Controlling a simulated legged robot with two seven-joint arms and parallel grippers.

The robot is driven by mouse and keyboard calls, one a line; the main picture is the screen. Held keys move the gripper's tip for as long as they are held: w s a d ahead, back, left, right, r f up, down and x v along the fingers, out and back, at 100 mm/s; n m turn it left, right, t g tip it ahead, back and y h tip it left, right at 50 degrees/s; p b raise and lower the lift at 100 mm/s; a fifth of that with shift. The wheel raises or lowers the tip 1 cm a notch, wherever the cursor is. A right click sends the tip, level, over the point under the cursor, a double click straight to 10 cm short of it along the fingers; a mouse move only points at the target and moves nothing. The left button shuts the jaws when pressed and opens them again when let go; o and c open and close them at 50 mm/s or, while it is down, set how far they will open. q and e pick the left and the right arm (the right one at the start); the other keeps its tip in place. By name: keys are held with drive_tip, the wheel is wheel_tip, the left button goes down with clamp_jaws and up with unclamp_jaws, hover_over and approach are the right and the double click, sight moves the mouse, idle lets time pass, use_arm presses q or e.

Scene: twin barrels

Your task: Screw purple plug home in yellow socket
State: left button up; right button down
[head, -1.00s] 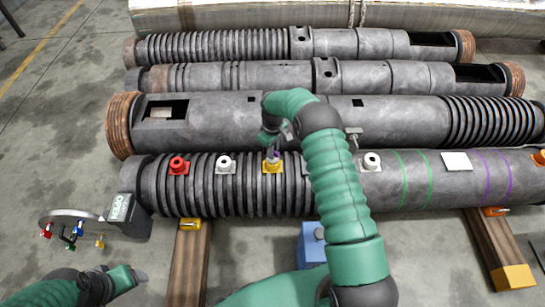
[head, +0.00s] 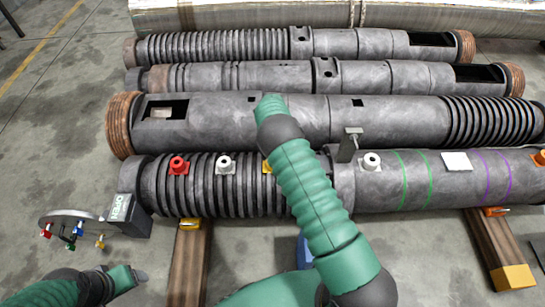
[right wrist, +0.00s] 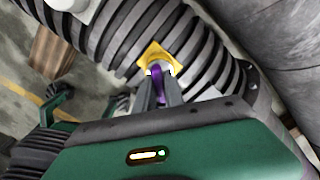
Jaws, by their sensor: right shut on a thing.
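The yellow socket (right wrist: 158,57) sits on the ribbed front barrel. In the right wrist view its square plate shows just beyond my fingertips. The purple plug (right wrist: 156,84) is between the fingers of my right gripper (right wrist: 157,92), which is shut on it. The plug's far end meets or overlaps the socket opening; I cannot tell how deep it sits. In the head view only the left edge of the yellow socket (head: 266,167) shows, and my right forearm hides the plug and right gripper. My left gripper (head: 135,276) is low at the left, away from the barrel; its finger gap is unclear.
A red socket (head: 178,166), a white socket (head: 224,165) and another white socket (head: 371,161) stand on the front barrel (head: 415,186). A ring holder (head: 75,214) with several coloured plugs is at the left. More barrels lie behind.

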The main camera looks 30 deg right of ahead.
drive_tip(key=c, duration=1.3)
unclamp_jaws()
drive_tip(key=shift+c, duration=0.2)
wheel_tip(320, 180, up, 11)
drive_tip(key=p, duration=0.8)
drive_tip(key=shift+f, duration=0.2)
